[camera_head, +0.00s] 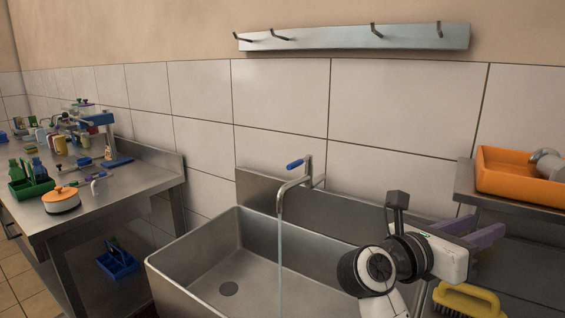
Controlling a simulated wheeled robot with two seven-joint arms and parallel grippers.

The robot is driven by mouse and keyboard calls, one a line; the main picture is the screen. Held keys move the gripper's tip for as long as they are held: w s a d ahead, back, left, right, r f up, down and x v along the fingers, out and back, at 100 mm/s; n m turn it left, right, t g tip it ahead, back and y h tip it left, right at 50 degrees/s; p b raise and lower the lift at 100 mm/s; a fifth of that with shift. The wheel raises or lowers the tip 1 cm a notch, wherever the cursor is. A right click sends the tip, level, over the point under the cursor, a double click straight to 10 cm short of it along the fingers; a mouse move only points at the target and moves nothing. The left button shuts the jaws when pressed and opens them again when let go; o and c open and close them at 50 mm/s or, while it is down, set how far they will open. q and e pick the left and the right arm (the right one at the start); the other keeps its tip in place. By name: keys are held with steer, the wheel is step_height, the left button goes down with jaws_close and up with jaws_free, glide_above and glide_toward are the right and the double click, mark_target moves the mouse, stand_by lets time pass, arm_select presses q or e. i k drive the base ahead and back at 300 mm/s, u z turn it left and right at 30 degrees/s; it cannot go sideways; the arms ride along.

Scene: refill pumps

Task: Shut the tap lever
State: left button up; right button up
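The tap (308,175) stands at the back wall of the steel sink (193,248). Its lever has a blue grip (295,164) pointing left at the top of the tap. A thin stream of water (280,245) runs from the spout down into the sink. My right gripper (480,229) is to the right of the tap, over the sink's right side and well apart from the lever. My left gripper is not in view.
A shelf at the right holds an orange tray (507,178) with a grey object. A yellow brush (467,299) lies below my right arm. A hook rail (350,38) hangs above.

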mark_target(308, 159)
steer(key=u, duration=2.25)
steer(key=k, duration=0.8)
steer(key=z, duration=1.05)
steer(key=i, duration=1)
steer(key=z, duration=0.05)
